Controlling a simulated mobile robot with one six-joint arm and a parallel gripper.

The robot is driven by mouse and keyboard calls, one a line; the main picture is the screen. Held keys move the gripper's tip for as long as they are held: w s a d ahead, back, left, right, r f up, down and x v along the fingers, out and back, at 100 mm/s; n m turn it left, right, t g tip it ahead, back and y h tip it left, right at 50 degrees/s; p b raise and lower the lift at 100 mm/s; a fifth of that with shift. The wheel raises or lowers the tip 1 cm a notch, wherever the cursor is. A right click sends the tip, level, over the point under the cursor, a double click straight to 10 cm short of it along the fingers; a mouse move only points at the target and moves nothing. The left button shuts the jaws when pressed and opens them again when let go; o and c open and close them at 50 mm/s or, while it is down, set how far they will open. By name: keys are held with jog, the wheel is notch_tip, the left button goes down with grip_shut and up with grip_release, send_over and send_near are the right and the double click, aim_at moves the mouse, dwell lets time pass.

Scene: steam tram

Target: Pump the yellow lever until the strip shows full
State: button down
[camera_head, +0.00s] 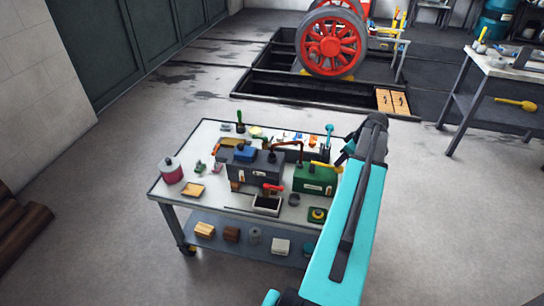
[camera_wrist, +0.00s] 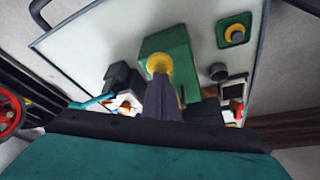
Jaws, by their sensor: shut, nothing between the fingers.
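The yellow lever (camera_head: 326,167) rises from the green box (camera_head: 314,181) at the right of the trolley top. In the wrist view, the lever's round yellow end (camera_wrist: 159,62) shows in front of the green box (camera_wrist: 180,46). My gripper (camera_wrist: 160,84) is shut and empty, its dark fingertips over or against the yellow end; I cannot tell if they touch. In the head view my arm covers the box's right side. A small pale mark shows on the box's front, but I cannot read a strip's level.
A workbench (camera_head: 500,68) stands at the right. Open floor lies left of the trolley.

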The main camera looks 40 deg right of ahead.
jog(key=shift+r+p, duration=1.1)
jog(key=shift+r, duration=1.15)
jog(key=shift+f, duration=0.15)
jog(key=shift+f+b, duration=1.5)
jog(key=shift+f, duration=1.05)
jog(key=shift+r+p, duration=1.4)
jog(key=shift+r, duration=1.3)
jog(key=shift+f, duration=0.2)
jog(key=shift+r, duration=0.15)
